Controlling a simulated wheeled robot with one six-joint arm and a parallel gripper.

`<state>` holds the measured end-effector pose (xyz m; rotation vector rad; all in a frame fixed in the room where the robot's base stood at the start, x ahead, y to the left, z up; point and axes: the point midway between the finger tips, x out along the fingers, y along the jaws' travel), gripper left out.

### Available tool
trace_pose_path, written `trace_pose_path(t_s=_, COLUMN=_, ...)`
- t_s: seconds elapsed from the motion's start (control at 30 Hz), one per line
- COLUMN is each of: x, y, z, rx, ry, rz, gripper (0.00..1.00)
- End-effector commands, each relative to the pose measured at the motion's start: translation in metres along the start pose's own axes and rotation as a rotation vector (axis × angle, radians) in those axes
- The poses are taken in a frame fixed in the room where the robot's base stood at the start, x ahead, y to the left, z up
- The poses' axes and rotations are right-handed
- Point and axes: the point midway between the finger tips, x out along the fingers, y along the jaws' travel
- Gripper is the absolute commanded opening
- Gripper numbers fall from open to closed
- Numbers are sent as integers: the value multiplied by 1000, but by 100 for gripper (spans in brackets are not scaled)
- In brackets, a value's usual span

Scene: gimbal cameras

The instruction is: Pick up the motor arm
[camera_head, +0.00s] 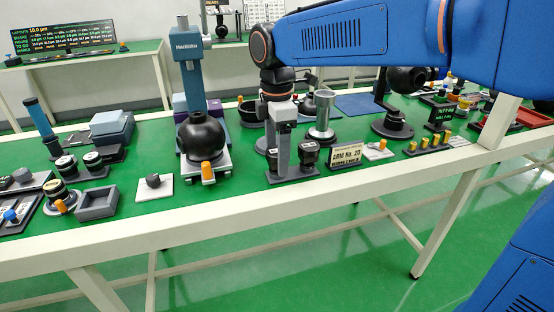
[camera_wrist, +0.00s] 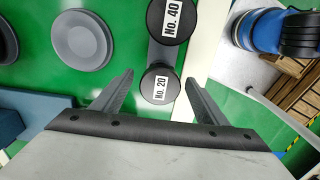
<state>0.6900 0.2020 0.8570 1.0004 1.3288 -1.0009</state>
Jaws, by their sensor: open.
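My gripper (camera_wrist: 158,80) is open, and its two dark fingers reach up the wrist view from below. A black round part labelled "No. 20" (camera_wrist: 160,86) lies between the fingertips in the picture, with no clear contact. A second black round part labelled "No. 40" (camera_wrist: 172,20) is beyond it, on the same grey stand. In the head view my gripper (camera_head: 283,140) hangs over this small stand (camera_head: 292,176) near the bench's front edge. A black part (camera_head: 309,149) shows at its right. I cannot tell for certain which part is the motor arm.
A sign reading "ARM No. 20" (camera_head: 346,155) stands right of the stand. A blue-grey column instrument (camera_head: 189,80) with a black ball (camera_head: 201,137) stands to the left. A metal cup stand (camera_head: 323,115) is close behind. A grey round disc (camera_wrist: 84,40) lies left in the wrist view.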

Motion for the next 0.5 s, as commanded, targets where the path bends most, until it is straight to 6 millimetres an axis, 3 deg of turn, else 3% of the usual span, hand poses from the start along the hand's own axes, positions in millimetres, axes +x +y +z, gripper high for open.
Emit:
trace_pose_path(t_s=0.2, x=22, y=0, z=1, rx=0, ry=0, rz=-1, gripper=67)
trace_pose_path(t_s=0.47, x=24, y=0, z=1, rx=0, ry=0, rz=0, gripper=67)
trace_pose_path(t_s=0.5, x=24, y=0, z=1, rx=0, ry=0, rz=0, gripper=62)
